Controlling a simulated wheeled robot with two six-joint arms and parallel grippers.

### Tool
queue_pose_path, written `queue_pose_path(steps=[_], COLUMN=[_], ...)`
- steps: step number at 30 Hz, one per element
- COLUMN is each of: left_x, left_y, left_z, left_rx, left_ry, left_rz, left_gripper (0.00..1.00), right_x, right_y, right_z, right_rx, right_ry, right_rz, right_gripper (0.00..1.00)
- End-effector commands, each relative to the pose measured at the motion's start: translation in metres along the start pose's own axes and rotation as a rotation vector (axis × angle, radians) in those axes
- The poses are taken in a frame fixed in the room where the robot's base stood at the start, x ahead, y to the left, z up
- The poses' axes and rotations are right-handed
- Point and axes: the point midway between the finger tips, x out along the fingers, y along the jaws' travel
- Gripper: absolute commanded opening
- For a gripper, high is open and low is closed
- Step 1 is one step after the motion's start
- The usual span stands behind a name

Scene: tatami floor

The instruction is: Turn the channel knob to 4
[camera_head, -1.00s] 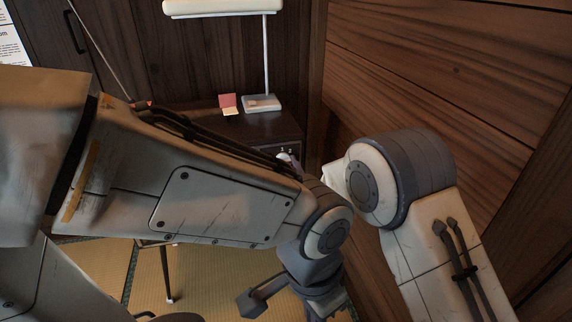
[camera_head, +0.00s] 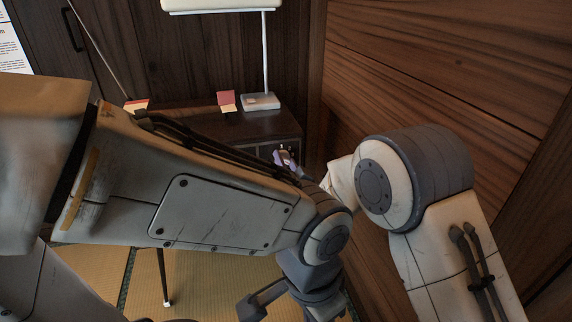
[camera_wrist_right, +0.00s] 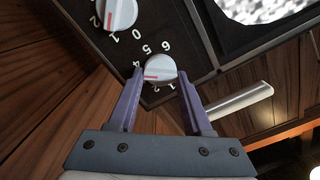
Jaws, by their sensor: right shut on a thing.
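In the right wrist view a round light-grey knob (camera_wrist_right: 160,69) with a red mark sits on a dark panel, ringed by white digits. The red mark points left and slightly down, and the digit 4 lies at the upper left, by the left fingertip. My right gripper (camera_wrist_right: 161,76) has its purple fingers on either side of this knob and is shut on it. In the head view my right gripper (camera_head: 286,158) shows small at the front of a dark cabinet-like set. My left arm crosses the head view; its gripper is only partly visible at the bottom.
A second knob (camera_wrist_right: 120,13) is above left, and a speckled bright screen (camera_wrist_right: 260,9) is at upper right. A wooden wall (camera_head: 440,70) stands close on the right.

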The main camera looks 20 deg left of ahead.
Motion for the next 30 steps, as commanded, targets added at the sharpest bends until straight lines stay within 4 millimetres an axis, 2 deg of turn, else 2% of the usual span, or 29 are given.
queue_pose_path(steps=[9, 24, 25, 26, 27, 30], left_x=[0.005, 0.0052, 0.0052, 0.0052, 0.0052, 0.0052], left_y=[-0.0004, -0.0004, -0.0004, -0.0004, -0.0004, -0.0004], left_z=[0.0003, 0.0003, 0.0003, 0.0003, 0.0003, 0.0003], left_rx=[0.0, 0.0, 0.0, 0.0, 0.0, 0.0], left_ry=[0.0, 0.0, 0.0, 0.0, 0.0, 0.0], left_rz=[0.0, 0.0, 0.0, 0.0, 0.0, 0.0], left_gripper=[0.0, 0.0, 0.0, 0.0, 0.0, 0.0], right_x=[0.0, 0.0, 0.0, 0.0001, 0.0001, 0.0001], right_y=[0.002, 0.0022, 0.0023, 0.0022, 0.002, 0.0014], right_z=[-0.0011, -0.0014, -0.0014, -0.0013, -0.0012, -0.0007], right_rx=[0.112, 0.128, 0.128, 0.128, 0.128, 0.127], right_ry=[0.002, 0.002, 0.002, 0.002, 0.002, 0.001], right_rz=[0.003, 0.004, 0.004, 0.004, 0.003, 0.002], right_gripper=[0.0, 0.0, 0.61, 0.73, 0.8, 0.8])
